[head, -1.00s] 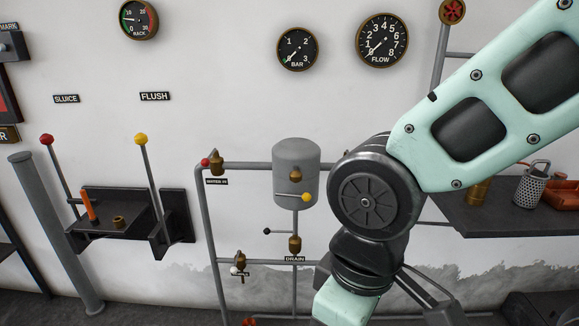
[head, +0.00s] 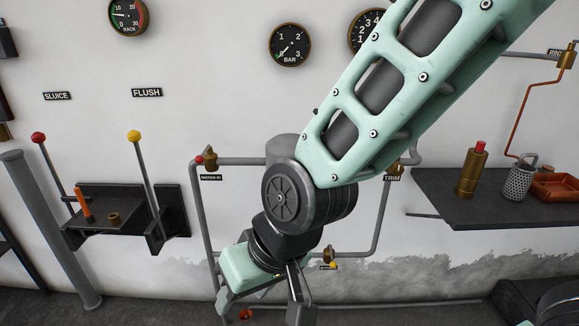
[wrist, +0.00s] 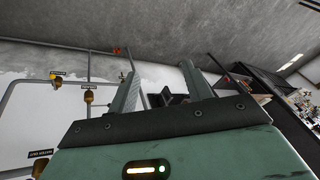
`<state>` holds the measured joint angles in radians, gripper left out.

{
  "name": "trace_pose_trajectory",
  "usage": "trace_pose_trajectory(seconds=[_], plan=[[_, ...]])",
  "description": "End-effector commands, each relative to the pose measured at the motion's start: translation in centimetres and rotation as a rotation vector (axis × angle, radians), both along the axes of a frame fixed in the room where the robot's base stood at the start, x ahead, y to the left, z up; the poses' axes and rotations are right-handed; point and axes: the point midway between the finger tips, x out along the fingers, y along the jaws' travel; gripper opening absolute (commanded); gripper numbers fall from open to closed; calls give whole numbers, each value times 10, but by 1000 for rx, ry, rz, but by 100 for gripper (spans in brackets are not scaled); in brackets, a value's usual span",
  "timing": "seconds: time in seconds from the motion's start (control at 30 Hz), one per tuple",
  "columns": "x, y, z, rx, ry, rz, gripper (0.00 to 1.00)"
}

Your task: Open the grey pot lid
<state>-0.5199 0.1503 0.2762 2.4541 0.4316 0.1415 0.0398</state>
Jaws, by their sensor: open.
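No lid is plainly visible as a separate part. A perforated grey pot (head: 519,182) with a thin handle stands on the right-hand shelf in the head view. A grey wall cylinder (head: 283,147) shows only its top, the rest hidden behind my arm. I cannot tell which one the task means. My gripper (head: 262,303) is low in the head view, left of and below the perforated pot and far from it. Its two fingers also show in the wrist view (wrist: 160,78), spread apart with nothing between them.
A bottle (head: 472,170) and an orange tray (head: 556,185) flank the pot on the dark shelf (head: 450,203). Grey pipes (head: 384,215) with valves run along the wall near my arm. A lever bracket (head: 173,205) is at left.

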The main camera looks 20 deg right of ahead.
Motion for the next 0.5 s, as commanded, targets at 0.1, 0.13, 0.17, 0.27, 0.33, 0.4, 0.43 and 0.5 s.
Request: trace_pose_trajectory(seconds=[0.1,0.13,0.17,0.27,0.33,0.4,0.43,0.5], plan=[[50,26,-5,89,-94,-208,50],[63,29,-8,104,-125,-265,50],[75,31,-11,116,-158,-322,50],[115,27,-20,129,-286,-506,50],[138,18,-26,118,-392,-628,50],[157,3,-31,92,-513,-739,50],[163,-5,-32,76,-569,-782,50],[173,-23,-32,33,-706,-872,50]])
